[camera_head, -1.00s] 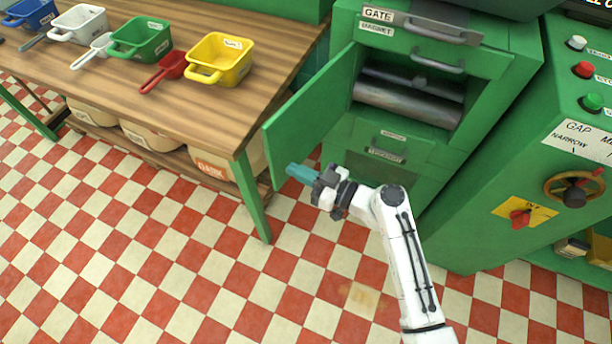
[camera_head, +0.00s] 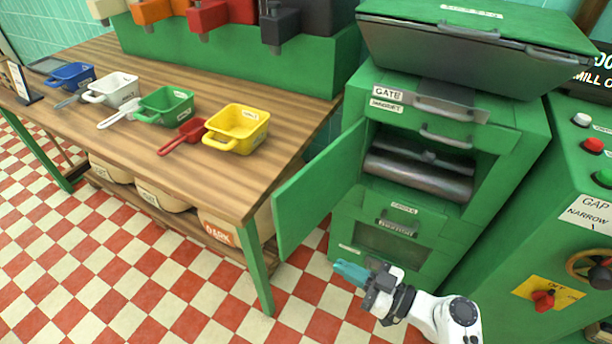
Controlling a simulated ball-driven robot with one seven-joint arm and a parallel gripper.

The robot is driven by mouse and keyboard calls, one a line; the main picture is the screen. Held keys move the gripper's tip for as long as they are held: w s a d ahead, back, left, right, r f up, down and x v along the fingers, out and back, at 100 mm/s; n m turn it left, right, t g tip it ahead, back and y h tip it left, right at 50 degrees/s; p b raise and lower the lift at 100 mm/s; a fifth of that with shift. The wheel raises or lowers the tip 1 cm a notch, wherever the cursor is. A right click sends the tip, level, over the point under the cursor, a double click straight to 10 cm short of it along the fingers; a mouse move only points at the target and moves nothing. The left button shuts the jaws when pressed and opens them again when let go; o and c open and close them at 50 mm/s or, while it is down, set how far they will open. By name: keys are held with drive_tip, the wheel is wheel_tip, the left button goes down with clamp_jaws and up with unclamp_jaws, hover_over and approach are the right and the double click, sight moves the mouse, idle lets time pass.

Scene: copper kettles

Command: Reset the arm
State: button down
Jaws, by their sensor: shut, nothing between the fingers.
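My gripper (camera_head: 350,271) with teal fingers is shut and empty. It is low in the middle of the head view, in front of the green machine's lower drawer and over the checkered floor. My white arm comes in from the bottom right edge, bent toward the left. The fingertips point left and appear apart from the machine and the table.
A green machine (camera_head: 497,190) stands behind my gripper, its door (camera_head: 318,195) swung open to the left. A wooden table (camera_head: 150,150) at left holds blue, white, green and yellow tubs and scoops. A control cabinet (camera_head: 590,240) is at right. Checkered floor is free at lower left.

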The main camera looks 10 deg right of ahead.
drive_tip(key=s+d+f+m+g+h+p, duration=0.1)
drive_tip(key=s+f+m+g+h+p, duration=0.3)
drive_tip(key=s+g, duration=0.55)
drive_tip(key=s+d+r+m+h+p, duration=0.1)
drive_tip(key=s+d+r+m+h, duration=0.1)
drive_tip(key=s+d+h, duration=0.3)
drive_tip(key=s+d+r+m+g+h+p, duration=0.1)
drive_tip(key=s+d+r+m+h, duration=0.1)
drive_tip(key=s+d+m+h, duration=0.2)
drive_tip(key=s+d, duration=0.3)
drive_tip(key=s, duration=0.3)
drive_tip(key=shift+d+r+h+p, duration=0.2)
drive_tip(key=shift+h+p, duration=0.15)
drive_tip(key=shift+h, duration=0.05)
